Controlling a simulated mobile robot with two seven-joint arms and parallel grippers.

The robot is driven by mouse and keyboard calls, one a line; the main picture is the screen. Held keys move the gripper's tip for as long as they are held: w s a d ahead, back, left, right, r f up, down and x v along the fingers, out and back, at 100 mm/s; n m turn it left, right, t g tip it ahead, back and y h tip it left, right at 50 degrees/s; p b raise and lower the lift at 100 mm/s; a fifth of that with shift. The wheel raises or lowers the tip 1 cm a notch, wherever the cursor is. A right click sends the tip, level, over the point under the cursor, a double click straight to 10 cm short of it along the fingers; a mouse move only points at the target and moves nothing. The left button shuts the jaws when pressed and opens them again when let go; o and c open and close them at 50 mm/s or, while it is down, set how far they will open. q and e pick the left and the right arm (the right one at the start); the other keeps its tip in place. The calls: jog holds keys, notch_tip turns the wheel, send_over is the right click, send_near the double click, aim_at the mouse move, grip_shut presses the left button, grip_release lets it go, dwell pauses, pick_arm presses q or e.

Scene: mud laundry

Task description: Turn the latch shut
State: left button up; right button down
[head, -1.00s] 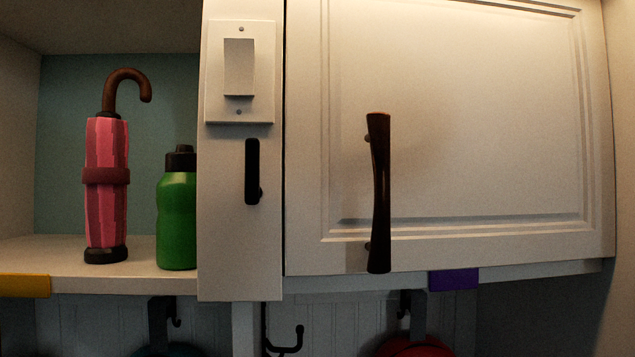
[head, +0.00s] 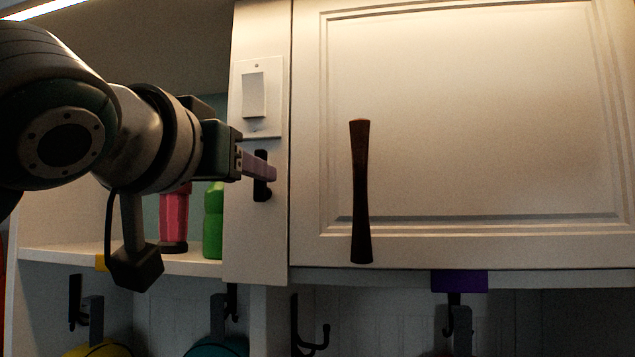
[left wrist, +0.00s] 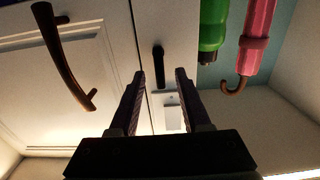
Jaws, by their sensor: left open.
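The latch (head: 262,190) is a small black bar standing upright on the white panel beside the cabinet door. My left gripper (head: 259,167) comes in from the left and overlaps the latch in the head view, hiding part of it. In the left wrist view, which looks upside down, the open fingers of my left gripper (left wrist: 160,77) point at the latch (left wrist: 159,62), which shows in the gap between them. Whether they touch it cannot be told. My right gripper is not in view.
A white light switch (head: 254,95) sits just above the latch. The closed white cabinet door (head: 470,120) has a dark wooden handle (head: 360,190) to the right. A pink umbrella (head: 174,215) and a green bottle (head: 213,225) stand on the left shelf, and hooks hang below.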

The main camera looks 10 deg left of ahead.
pick_arm(q)
jog(key=shift+w+d, duration=0.1)
jog(key=shift+w, duration=1.6)
grip_shut()
